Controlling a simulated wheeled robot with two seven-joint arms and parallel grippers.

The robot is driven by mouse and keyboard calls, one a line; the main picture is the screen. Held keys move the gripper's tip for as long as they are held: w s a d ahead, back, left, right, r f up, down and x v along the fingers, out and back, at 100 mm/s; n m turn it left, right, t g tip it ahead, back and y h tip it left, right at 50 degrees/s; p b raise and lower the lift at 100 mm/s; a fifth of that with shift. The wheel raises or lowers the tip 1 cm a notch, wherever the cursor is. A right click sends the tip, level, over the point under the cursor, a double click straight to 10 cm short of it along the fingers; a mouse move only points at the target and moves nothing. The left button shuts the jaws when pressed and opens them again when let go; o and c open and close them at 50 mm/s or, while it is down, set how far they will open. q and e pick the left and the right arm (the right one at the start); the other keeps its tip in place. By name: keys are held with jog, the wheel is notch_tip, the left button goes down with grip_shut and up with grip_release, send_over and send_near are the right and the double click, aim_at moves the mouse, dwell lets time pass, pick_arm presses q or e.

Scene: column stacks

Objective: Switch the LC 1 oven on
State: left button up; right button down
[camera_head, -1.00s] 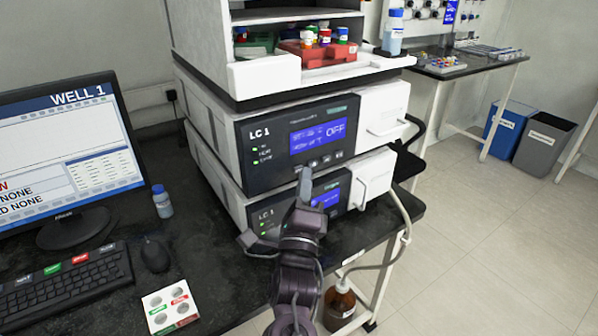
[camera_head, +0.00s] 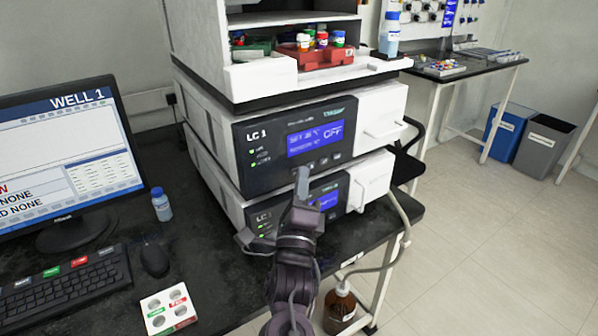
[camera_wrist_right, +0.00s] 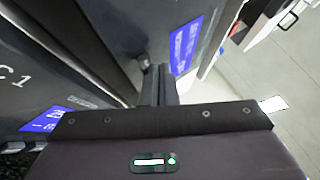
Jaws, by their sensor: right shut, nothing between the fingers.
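The LC 1 oven looks like the upper unit (camera_head: 293,147) of a stack of two, with a dark front panel. Its blue screen (camera_head: 315,138) reads OFF, and a row of small buttons (camera_head: 324,161) sits under the screen. The lower unit (camera_head: 262,217) also bears an LC 1 label, and my gripper partly covers its panel. My right gripper (camera_head: 302,182) is shut and empty, fingers pointing up, just below the upper unit's buttons. I cannot tell whether it touches the panel. In the right wrist view the shut fingers (camera_wrist_right: 160,85) lie near a blue screen (camera_wrist_right: 185,45). My left gripper is out of view.
A shelf unit with coloured vials (camera_head: 318,40) sits on top of the stack. A monitor (camera_head: 65,160), keyboard (camera_head: 65,285), mouse (camera_head: 154,259), small bottle (camera_head: 161,205) and white block with holes (camera_head: 168,310) stand to the left.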

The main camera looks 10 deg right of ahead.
jog(key=shift+d+f, duration=0.1)
jog(key=shift+f, duration=0.15)
jog(key=shift+b, duration=0.3)
